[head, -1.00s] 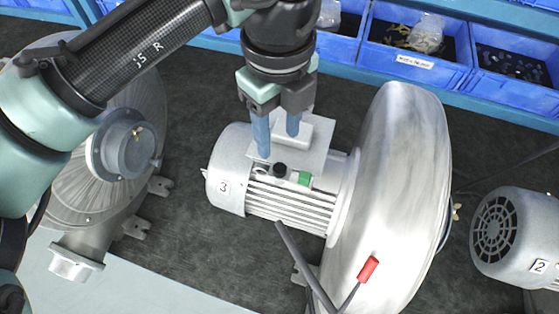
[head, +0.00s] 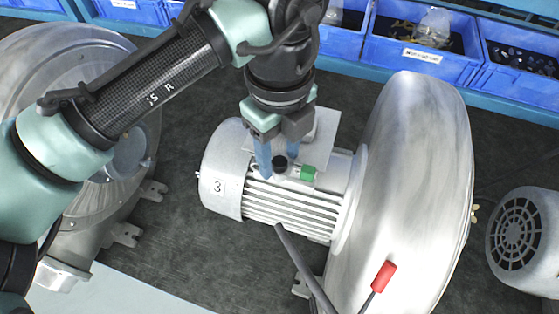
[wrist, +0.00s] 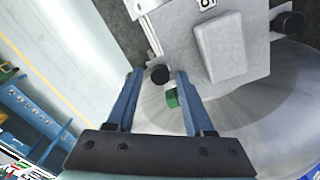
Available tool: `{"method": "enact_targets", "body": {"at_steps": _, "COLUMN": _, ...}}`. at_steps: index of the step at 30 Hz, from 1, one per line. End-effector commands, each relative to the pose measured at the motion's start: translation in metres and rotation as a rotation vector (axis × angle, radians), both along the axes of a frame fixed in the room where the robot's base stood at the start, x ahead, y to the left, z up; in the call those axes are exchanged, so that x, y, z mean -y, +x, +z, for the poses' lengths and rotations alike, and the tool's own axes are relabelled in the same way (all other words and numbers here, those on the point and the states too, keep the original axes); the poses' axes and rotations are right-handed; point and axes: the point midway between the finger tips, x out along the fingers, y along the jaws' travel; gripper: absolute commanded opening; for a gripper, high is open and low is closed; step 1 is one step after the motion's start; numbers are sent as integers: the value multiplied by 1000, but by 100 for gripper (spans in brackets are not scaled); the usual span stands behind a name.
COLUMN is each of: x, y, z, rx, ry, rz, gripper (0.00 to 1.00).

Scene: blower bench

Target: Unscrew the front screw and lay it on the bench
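The front screw (head: 280,162) has a black knob-like head. It sits at the near edge of the grey terminal plate on top of the motor marked 3 (head: 290,208). In the wrist view the black screw head (wrist: 159,74) shows between my two blue fingertips, with a gap on each side. My gripper (head: 278,168) is open, pointing down at the screw, with a finger to either side of it. It holds nothing; I cannot tell exactly how deep the fingertips reach. The dark bench top (head: 180,225) lies below the motor.
A green part (head: 308,173) sits just right of the screw. Another black knob (wrist: 288,23) is at the plate's far corner. The big blower housing (head: 415,190) rises to the right. A red-tipped rod (head: 384,276) stands in front. Dark bench at front left is bare.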

Motion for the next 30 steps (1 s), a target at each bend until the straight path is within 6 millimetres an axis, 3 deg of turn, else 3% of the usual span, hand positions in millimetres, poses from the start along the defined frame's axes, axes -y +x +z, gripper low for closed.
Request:
{"method": "enact_targets", "body": {"at_steps": 1, "x": 0, "y": 0, "z": 0, "rx": 0, "ry": 0, "rz": 0, "gripper": 45}}
{"method": "enact_targets", "body": {"at_steps": 9, "x": 0, "y": 0, "z": 0, "rx": 0, "ry": 0, "rz": 0, "gripper": 0}}
{"method": "enact_targets", "body": {"at_steps": 17, "x": 0, "y": 0, "z": 1, "rx": -1, "ry": -2, "rz": 31, "gripper": 0}}
{"method": "enact_targets", "body": {"at_steps": 30, "x": 1, "y": 0, "z": 3, "rx": -1, "ry": -3, "rz": 488, "gripper": 0}}
